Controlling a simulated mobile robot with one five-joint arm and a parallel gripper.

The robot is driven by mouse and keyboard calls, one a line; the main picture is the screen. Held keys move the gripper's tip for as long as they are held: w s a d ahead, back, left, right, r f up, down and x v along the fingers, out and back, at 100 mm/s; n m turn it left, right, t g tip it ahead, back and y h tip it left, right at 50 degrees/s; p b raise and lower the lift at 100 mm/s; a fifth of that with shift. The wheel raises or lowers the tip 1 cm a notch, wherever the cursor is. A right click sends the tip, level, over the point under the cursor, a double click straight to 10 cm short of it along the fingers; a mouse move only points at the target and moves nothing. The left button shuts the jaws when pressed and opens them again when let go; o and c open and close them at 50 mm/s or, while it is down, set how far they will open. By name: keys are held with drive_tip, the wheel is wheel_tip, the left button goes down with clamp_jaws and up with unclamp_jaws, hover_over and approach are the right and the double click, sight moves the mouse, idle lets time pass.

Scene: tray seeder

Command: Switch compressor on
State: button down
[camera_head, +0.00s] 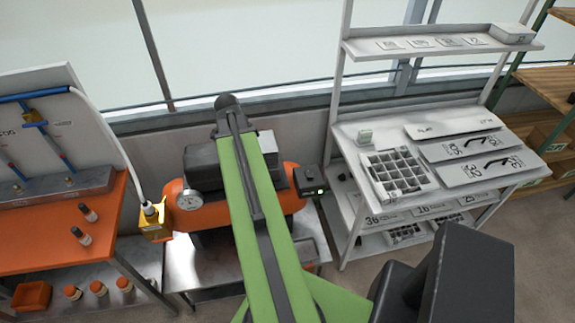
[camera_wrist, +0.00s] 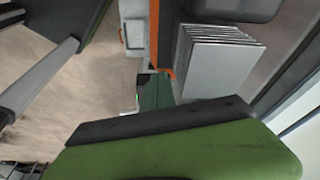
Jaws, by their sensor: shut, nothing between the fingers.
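The compressor (camera_head: 292,202) has an orange tank with a dark motor block (camera_head: 203,165) on top, on a low metal stand. A round gauge (camera_head: 189,200) is at its left end. A small black box (camera_head: 309,181) at its right end shows a bright green light. My green arm crosses in front of the compressor and hides its middle and my gripper in the head view. In the wrist view, my gripper (camera_wrist: 154,90) shows as dark green fingers, shut and empty. Beyond it are an orange strip of the tank (camera_wrist: 153,48) and the grey motor fins (camera_wrist: 215,62).
An orange bench (camera_head: 40,240) with bottles and a panel stands at left. A yellow fitting (camera_head: 154,220) on a white hose is beside the gauge. A white rack (camera_head: 350,130) with a cell tray (camera_head: 397,174) stands at right. Floor shows between compressor and rack.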

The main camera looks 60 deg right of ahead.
sight(308, 178)
drive_tip(key=s+d+r+m+p, duration=0.1)
drive_tip(key=s+d+r+m, duration=0.1)
drive_tip(key=s+d, duration=0.6)
drive_tip(key=s+m, duration=0.1)
drive_tip(key=s, duration=0.4)
drive_tip(key=shift+s+y, duration=0.2)
drive_tip(key=shift+y, duration=0.2)
drive_tip(key=b+x, duration=1.3)
drive_tip(key=shift+a+f, duration=0.1)
drive_tip(key=shift+f, duration=0.2)
drive_tip(key=shift+f+g, duration=0.15)
drive_tip(key=shift+g, duration=0.15)
